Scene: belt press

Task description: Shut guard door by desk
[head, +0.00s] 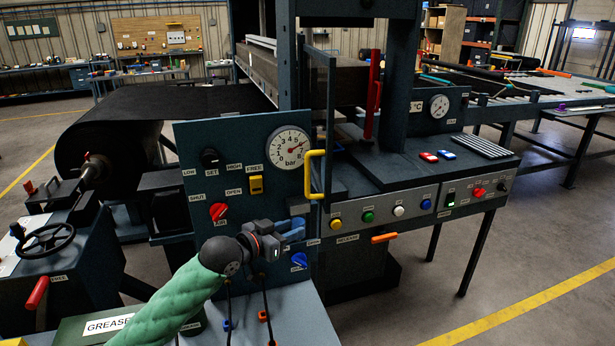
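A tall see-through guard panel (320,95) stands at the front of the press and is seen at a steep angle. A yellow D-shaped handle (315,175) is at its lower end, beside the gauge panel. I cannot tell how far the door is swung. The button desk (400,207) is just right of the handle. My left gripper (290,236) is in front of the lower gauge panel, below and left of the yellow handle and apart from it. Its fingers overlap blue parts, so their opening is unclear. My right gripper is out of view.
The gauge panel (228,150) carries knobs and a pressure gauge (289,148). A red upright handle (373,95) is deeper in the press. An orange lever (384,238) sticks out below the desk. A handwheel (45,241) is at left. Floor is free at front right.

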